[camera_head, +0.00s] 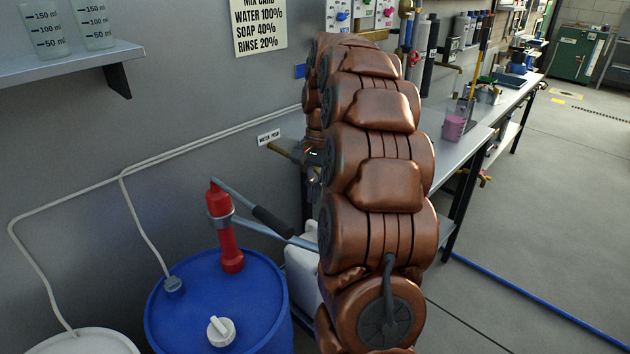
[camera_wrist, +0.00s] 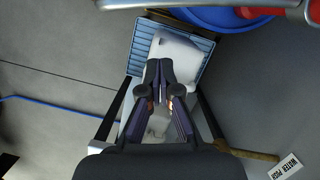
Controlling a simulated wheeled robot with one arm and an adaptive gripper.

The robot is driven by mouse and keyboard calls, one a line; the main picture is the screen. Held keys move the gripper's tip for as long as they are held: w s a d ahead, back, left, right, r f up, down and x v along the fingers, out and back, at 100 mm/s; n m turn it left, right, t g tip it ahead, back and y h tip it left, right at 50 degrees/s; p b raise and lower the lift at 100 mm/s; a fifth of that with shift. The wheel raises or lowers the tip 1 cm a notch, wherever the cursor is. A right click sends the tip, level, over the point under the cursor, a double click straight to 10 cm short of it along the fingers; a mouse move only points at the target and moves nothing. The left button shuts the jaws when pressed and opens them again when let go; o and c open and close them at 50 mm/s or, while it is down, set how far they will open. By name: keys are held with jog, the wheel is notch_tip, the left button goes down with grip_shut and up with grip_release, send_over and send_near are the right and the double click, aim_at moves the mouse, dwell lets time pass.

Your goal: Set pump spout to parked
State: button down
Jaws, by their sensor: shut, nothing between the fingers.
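The red pump (camera_head: 225,235) stands upright on the lid of a blue drum (camera_head: 260,290). A grey lever with a black grip (camera_head: 272,222) slopes down to the right from its top. A grey spout (camera_head: 270,232) runs right from its collar and passes behind my arm, so its end is hidden. In the wrist view, a pale bar (camera_wrist: 205,5) crosses the top edge; I cannot tell whether it is the spout or the lever. My gripper (camera_wrist: 160,68) is shut and empty, above a white canister (camera_wrist: 175,48) and apart from the pump.
The white canister sits on a blue-ribbed tray (camera_wrist: 143,38) beside the drum. A brass pipe (camera_head: 280,148) sticks out from the wall near my gripper. A bench (camera_head: 460,155) stands at the right. A white bucket (camera_head: 85,343) is at lower left. Open floor lies right.

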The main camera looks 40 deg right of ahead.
jog(key=s+a+f+p, duration=0.1)
jog(key=s+a+f, duration=0.1)
jog(key=a+f, duration=0.2)
jog(key=shift+p+x, duration=0.4)
jog(key=shift+x, duration=0.9)
jog(key=shift+w, duration=0.15)
